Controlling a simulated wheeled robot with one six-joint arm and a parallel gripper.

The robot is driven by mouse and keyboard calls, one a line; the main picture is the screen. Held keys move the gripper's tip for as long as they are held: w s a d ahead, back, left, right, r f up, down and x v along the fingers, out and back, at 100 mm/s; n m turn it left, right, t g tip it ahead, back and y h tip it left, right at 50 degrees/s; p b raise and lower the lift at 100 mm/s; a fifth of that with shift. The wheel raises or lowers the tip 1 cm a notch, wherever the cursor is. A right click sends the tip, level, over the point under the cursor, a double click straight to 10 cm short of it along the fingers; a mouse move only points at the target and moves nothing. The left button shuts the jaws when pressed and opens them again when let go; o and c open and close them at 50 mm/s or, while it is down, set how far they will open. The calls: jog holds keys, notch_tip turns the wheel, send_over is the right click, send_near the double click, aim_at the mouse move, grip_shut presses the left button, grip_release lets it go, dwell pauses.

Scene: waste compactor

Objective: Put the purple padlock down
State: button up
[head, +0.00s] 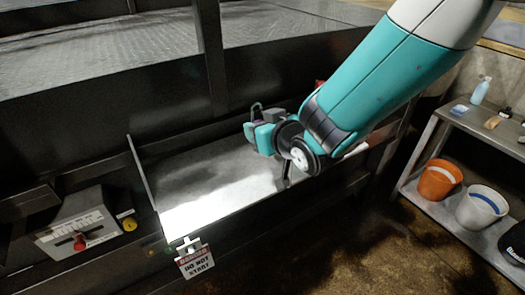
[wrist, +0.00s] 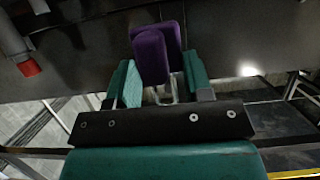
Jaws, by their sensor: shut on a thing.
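My gripper (head: 262,130) hangs above the pale sloped metal tray in the head view. In the wrist view its teal fingers (wrist: 160,85) are shut on the purple padlock (wrist: 151,56). The padlock's purple body points up and away from the fingers, and its metal shackle shows between them. The body appears as two overlapping purple blocks. In the head view the padlock is small and mostly hidden by my gripper; whether it touches anything is unclear.
The bright tray (head: 215,190) is largely bare below my gripper. A danger tag (head: 195,261) hangs at its front edge. A control box (head: 80,228) with a red knob stands at left. A shelf at right holds an orange bucket (head: 436,184) and a white bucket (head: 479,212).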

notch_tip(320, 180, down, 9)
jog(key=shift+r+p, duration=0.2)
jog(key=shift+p, duration=0.55)
jog(key=o, duration=1)
jog(key=shift+c, duration=0.2)
